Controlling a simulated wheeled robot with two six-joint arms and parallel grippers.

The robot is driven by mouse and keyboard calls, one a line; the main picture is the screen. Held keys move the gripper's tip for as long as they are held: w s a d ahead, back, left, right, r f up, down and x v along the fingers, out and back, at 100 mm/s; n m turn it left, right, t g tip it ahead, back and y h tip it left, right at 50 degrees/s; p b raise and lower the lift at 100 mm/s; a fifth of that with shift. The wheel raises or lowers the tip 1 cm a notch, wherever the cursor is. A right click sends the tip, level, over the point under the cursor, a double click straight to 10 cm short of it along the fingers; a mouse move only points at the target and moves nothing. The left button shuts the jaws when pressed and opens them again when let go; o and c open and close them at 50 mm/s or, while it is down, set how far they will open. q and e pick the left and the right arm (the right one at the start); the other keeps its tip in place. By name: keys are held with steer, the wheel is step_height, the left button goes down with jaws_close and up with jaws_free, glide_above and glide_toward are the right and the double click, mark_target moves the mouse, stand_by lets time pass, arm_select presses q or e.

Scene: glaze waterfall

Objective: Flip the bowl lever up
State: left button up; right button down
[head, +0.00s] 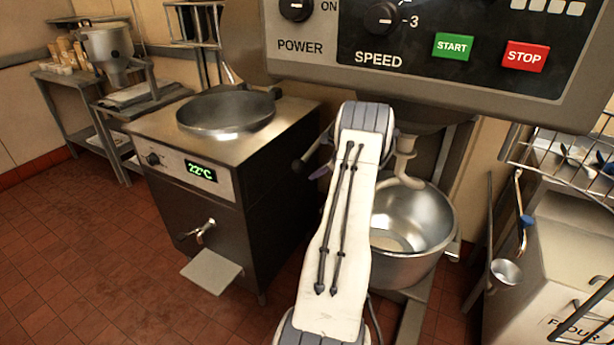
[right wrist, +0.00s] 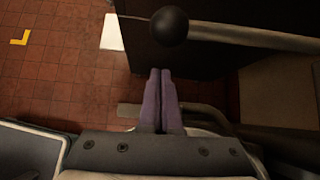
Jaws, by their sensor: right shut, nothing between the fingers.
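The bowl lever (right wrist: 250,36) is a pale metal rod with a black ball knob (right wrist: 169,25) at its left end, across the top of the right wrist view. In the head view, the lever's knob end (head: 299,165) shows left of my right arm, and the rest is hidden behind the arm. My right gripper (right wrist: 161,72) has purple fingers that are shut and empty, with their tips just below the knob in the wrist picture. In the head view, only a bit of the right gripper (head: 320,172) shows, beside the lever. My left gripper is out of view.
The mixer's control panel (head: 450,45) overhangs at the top. Its steel bowl (head: 428,225) is behind and right of my right arm. A steel cooker (head: 195,250) with a round pan stands to the left. A wire rack (head: 560,170) is at the right edge.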

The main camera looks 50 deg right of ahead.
steer(key=s+b, duration=0.1)
steer(key=s, duration=0.8)
steer(key=shift+d, duration=0.25)
steer(key=shift+f, duration=0.15)
steer(key=w+a+f+m+g+h+b, duration=0.1)
steer(key=w+a+f+m+g+h, duration=0.1)
steer(key=w+f+m+h, duration=0.3)
steer(key=w+a+f+m+g+h+b, duration=0.1)
steer(key=w+f+m+g+h, duration=0.15)
steer(key=w, duration=0.45)
steer(key=a+r+m+g+h+b, duration=0.1)
steer(key=a+r+m+g+h, duration=0.3)
steer(key=a, duration=0.5)
step_height(320, 180, up, 2)
steer(key=m+h, duration=0.3)
steer(key=shift+a, duration=0.3)
